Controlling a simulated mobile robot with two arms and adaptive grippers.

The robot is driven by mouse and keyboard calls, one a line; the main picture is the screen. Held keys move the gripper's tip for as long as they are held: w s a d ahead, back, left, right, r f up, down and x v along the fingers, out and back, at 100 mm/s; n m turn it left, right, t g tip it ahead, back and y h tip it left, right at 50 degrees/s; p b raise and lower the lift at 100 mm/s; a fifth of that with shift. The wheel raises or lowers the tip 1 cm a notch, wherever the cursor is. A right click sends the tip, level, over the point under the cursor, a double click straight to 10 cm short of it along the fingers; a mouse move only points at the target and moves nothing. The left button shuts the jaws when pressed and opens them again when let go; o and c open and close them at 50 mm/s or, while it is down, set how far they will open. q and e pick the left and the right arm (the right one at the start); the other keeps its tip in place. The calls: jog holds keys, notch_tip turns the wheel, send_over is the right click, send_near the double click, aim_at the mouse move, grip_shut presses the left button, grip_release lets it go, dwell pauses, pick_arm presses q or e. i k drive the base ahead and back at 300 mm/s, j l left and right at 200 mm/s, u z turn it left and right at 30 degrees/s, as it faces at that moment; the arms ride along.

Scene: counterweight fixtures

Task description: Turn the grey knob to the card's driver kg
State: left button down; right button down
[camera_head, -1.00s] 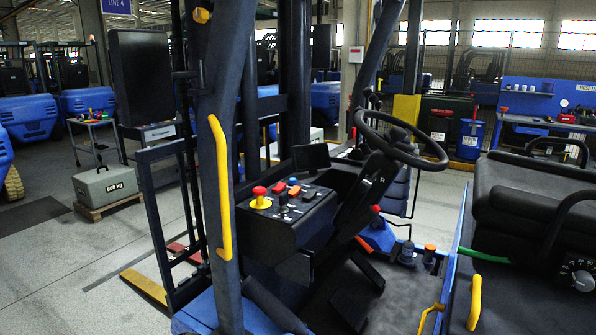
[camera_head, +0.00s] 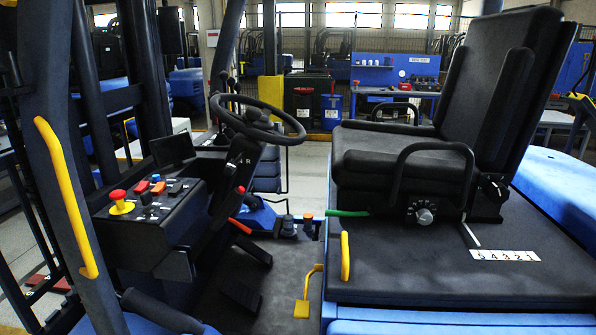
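A small grey knob (camera_head: 424,216) sits on the side of the black driver's seat (camera_head: 400,157), below the armrest. Pale marks surround it, too small to read. A second, black knob (camera_head: 491,190) is on the seat hinge to its right. A white strip with the digits 54321 (camera_head: 505,255) lies on the black deck below the seat, with a short white line near it. I see no card that gives a driver's kg. Neither of my grippers shows in the head view.
The forklift cab fills the view. A steering wheel (camera_head: 257,119), a console with a red mushroom button (camera_head: 118,195) and a yellow grab bar (camera_head: 66,196) are on the left. A green lever (camera_head: 347,213) and a short yellow handle (camera_head: 345,256) stand by the seat.

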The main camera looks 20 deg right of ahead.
aim_at(423, 217)
jog(key=z, duration=1.45)
jog(key=k+l+z, duration=0.4)
jog(key=z, duration=0.15)
